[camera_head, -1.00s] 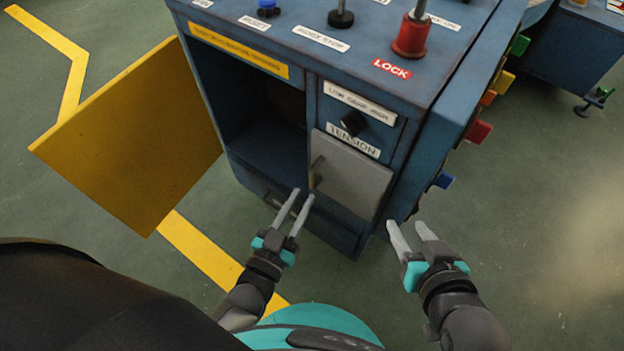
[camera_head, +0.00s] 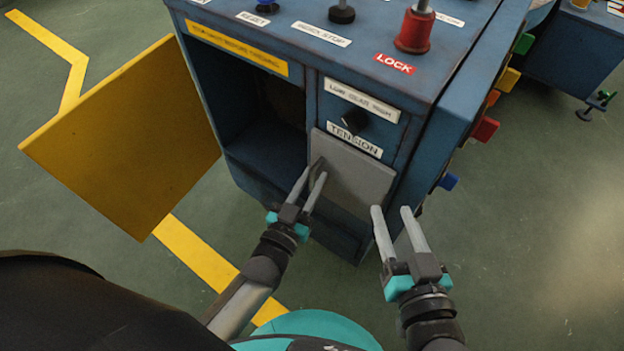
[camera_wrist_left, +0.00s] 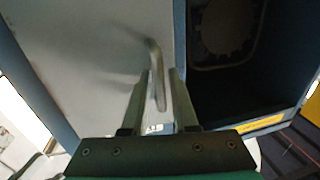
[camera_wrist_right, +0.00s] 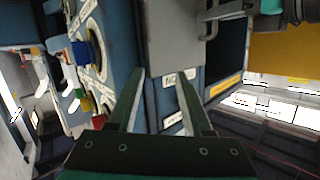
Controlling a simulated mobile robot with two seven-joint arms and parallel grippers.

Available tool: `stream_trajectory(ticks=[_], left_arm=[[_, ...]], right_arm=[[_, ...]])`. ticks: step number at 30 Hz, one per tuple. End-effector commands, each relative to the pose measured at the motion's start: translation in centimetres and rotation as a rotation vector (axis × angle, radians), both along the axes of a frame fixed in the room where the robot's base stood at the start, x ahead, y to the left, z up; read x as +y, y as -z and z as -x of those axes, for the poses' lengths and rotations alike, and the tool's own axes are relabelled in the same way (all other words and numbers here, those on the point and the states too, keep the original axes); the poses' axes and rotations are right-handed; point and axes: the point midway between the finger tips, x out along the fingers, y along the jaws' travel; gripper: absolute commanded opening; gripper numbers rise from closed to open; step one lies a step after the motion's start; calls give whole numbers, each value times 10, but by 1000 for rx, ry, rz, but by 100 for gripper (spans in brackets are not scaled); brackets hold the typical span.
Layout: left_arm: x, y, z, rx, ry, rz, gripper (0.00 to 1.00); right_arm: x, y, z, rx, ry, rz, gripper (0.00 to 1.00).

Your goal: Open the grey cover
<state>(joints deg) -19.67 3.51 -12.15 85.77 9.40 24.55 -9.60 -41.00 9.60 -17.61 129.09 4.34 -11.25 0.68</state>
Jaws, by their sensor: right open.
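The grey cover (camera_head: 358,178) lies flat, shut, on the front of the blue machine, under the TENSION label. Its bar handle (camera_head: 317,165) is at its left edge and partly hidden by my left gripper (camera_head: 314,177). In the left wrist view the handle (camera_wrist_left: 157,75) stands between the two spread fingers, with the grey cover (camera_wrist_left: 90,60) behind. My left gripper is open around the handle. My right gripper (camera_head: 392,212) is open and empty, in front of the machine's lower right corner. The right wrist view also shows the grey cover (camera_wrist_right: 172,45).
A yellow door (camera_head: 125,140) stands open at the left, beside a dark open compartment (camera_head: 262,130). A black knob (camera_head: 354,121) sits above the cover. Coloured blocks (camera_head: 485,129) stick out of the machine's right side. The floor at the right is clear.

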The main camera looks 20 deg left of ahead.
Motion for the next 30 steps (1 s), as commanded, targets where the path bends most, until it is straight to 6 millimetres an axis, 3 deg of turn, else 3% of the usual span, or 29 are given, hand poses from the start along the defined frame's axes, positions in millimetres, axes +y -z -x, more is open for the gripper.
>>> stream_trajectory(ticks=[5, 12, 30], left_arm=[[0, 0, 0, 0, 0, 0, 27], [0, 0, 0, 0, 0, 0, 0], [0, 1, 1, 2, 0, 0, 0]], right_arm=[[0, 0, 0, 1, 0, 0, 50], [0, 0, 0, 1, 0, 0, 50], [0, 0, 0, 1, 0, 1, 50]])
